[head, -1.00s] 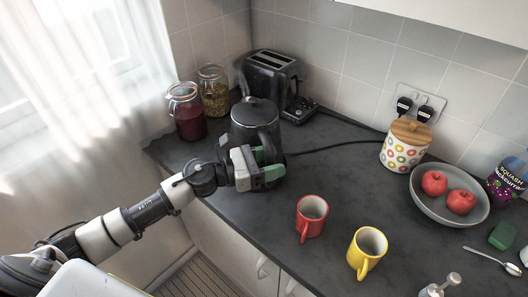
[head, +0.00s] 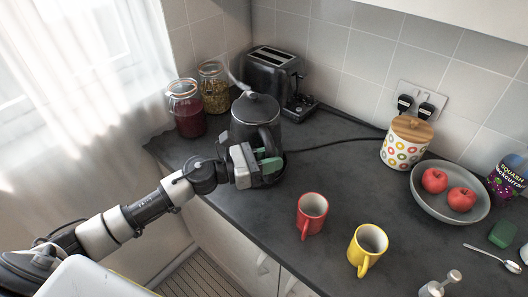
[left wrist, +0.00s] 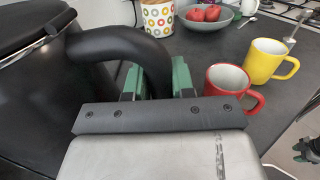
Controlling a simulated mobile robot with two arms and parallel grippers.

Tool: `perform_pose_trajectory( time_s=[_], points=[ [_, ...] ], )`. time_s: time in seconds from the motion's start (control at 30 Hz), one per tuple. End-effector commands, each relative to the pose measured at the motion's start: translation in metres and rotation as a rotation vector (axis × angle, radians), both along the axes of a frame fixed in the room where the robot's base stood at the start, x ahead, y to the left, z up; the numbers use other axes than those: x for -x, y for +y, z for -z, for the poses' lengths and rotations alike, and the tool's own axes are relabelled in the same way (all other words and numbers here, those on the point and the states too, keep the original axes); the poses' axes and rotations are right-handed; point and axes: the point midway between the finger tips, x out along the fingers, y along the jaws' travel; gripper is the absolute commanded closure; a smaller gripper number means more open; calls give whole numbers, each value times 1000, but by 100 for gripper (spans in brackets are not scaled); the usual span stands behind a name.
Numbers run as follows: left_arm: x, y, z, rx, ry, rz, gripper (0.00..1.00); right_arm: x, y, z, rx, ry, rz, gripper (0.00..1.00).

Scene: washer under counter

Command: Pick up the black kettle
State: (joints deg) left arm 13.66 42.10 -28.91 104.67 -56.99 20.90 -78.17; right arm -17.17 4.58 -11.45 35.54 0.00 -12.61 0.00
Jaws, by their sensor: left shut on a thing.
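The black kettle (head: 253,117) stands upright on the dark counter in front of the toaster, at the left in the head view. Its black body (left wrist: 35,90) and curved handle (left wrist: 125,45) fill the left of the left wrist view. My left gripper (head: 270,160) is at the kettle's near right side, shut on the handle, with its green fingers (left wrist: 158,78) on both sides of it. The kettle's base is partly hidden by the gripper. Part of my right gripper (left wrist: 310,150), green and black, shows at the right edge of the left wrist view; its jaw state is unclear.
A black toaster (head: 272,75) and two glass jars (head: 187,110) stand close behind and left of the kettle. A red mug (head: 311,215) and yellow mug (head: 367,250) stand to the front right. A patterned canister (head: 403,145) and fruit bowl (head: 450,212) are farther right.

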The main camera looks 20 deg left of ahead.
Motion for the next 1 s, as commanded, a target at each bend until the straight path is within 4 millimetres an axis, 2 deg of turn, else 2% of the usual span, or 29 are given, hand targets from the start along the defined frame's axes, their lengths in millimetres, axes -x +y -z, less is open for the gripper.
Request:
perform_pose_trajectory(
  time_s=[0.03, 1.0],
  points=[
    [-1, 0, -5, -2, -14, -1, 100, 0, 0, 0, 0, 0, 0, 57],
    [-1, 0, -8, -2, -20, -1, 100, 0, 0, -1, -1, 1, 0, 57]
  ],
)
